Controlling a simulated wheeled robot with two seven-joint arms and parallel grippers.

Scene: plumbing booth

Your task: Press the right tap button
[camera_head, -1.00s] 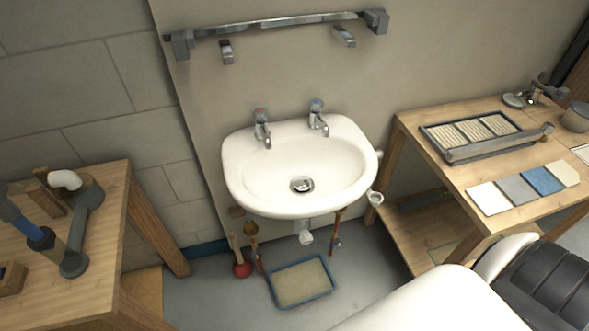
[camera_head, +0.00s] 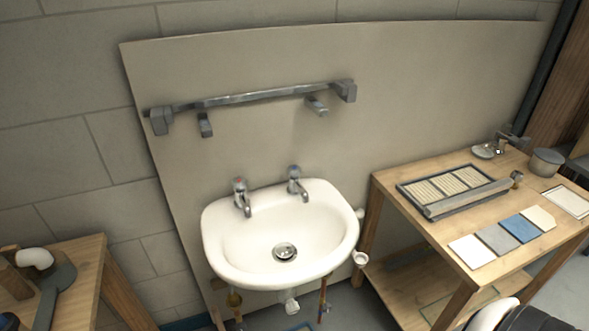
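A white washbasin (camera_head: 235,243) hangs on the panel in the middle of the head view. The right tap (camera_head: 297,184) is chrome with a blue-marked button on top. The left tap (camera_head: 241,197) is chrome with a red-marked button. Both stand upright on the back rim of the basin, and nothing touches them.
A grey rail (camera_head: 250,97) is fixed to the wall panel above the basin. A wooden table (camera_head: 420,232) with a tray and tile samples stands on the right. A wooden bench (camera_head: 88,262) with pipe parts stands at lower left. The space before the basin is open.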

